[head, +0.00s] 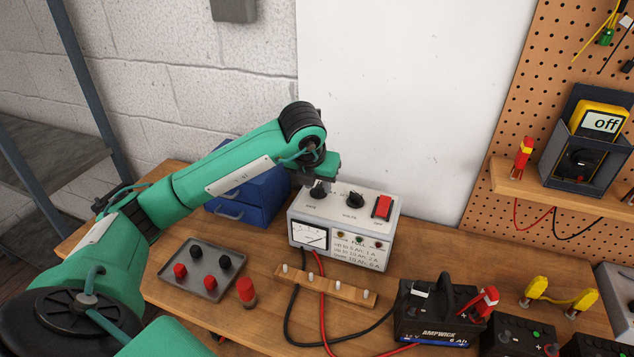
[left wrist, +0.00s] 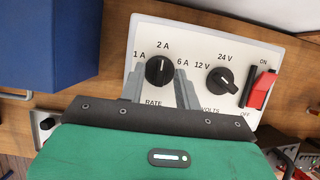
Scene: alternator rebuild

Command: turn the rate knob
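The charger (head: 345,220) is a white box on the bench with a sloped top panel. Its black rate knob (left wrist: 159,70) shows clearly in the left wrist view, with its white pointer up toward the 2 A mark, between 1 A and 6 A. My left gripper (left wrist: 160,80) is down at the panel, one grey finger on each side of the knob. The fingers look apart, with slight gaps beside the knob; contact is not clear. In the head view my left gripper (head: 317,183) partly hides the rate knob (head: 318,191). My right gripper is not in view.
The volts knob (left wrist: 223,81) and red power switch (left wrist: 262,90) sit right of the rate knob. A blue drawer box (head: 247,195) stands close on the left. A grey tray (head: 203,287), wooden strip (head: 325,286) and battery (head: 435,315) are in front.

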